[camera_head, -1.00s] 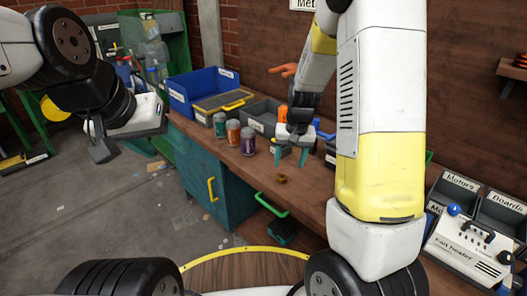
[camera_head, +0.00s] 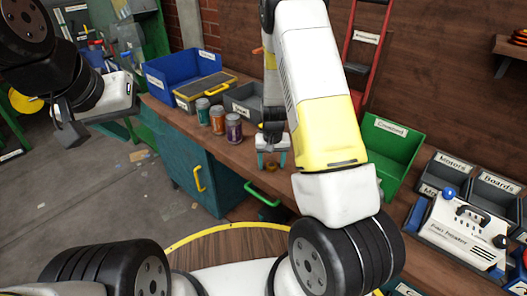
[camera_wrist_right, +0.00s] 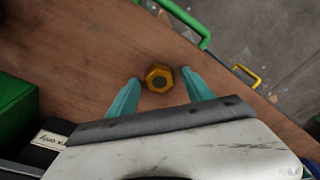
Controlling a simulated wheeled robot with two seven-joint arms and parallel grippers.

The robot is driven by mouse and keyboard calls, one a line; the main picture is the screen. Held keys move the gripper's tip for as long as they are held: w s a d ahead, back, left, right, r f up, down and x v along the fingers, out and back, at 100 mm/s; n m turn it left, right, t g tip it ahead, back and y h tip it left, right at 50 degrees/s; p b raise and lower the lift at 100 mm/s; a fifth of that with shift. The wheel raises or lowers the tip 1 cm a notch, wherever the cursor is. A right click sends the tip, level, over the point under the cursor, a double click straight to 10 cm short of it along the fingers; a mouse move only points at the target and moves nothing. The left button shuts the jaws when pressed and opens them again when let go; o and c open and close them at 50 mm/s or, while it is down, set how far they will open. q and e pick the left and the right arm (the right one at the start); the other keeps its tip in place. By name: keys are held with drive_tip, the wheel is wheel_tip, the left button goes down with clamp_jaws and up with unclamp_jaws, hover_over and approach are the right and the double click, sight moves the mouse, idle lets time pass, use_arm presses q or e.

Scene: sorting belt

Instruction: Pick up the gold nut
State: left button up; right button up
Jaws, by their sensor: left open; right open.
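The gold nut (camera_wrist_right: 159,78), a hexagonal piece with a dark centre, lies on the brown wooden workbench (camera_wrist_right: 80,65). In the right wrist view it sits between the two teal fingertips of my right gripper (camera_wrist_right: 160,76), with a gap on each side. In the head view my right gripper (camera_head: 272,161) points down at the bench near its front edge, and the nut is small and hard to make out between the fingers. The right gripper is open and holds nothing. My left gripper (camera_head: 72,132) is open and empty at the left, away from the bench.
Several cans (camera_head: 218,119) stand left of the right gripper. Behind them are a blue bin (camera_head: 160,85) and a grey bin (camera_head: 240,101). A green bin (camera_head: 388,150) stands to the right. A green handle (camera_wrist_right: 188,18) juts out from the bench front near the nut.

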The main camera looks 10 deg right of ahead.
clamp_jaws()
idle(0.4)
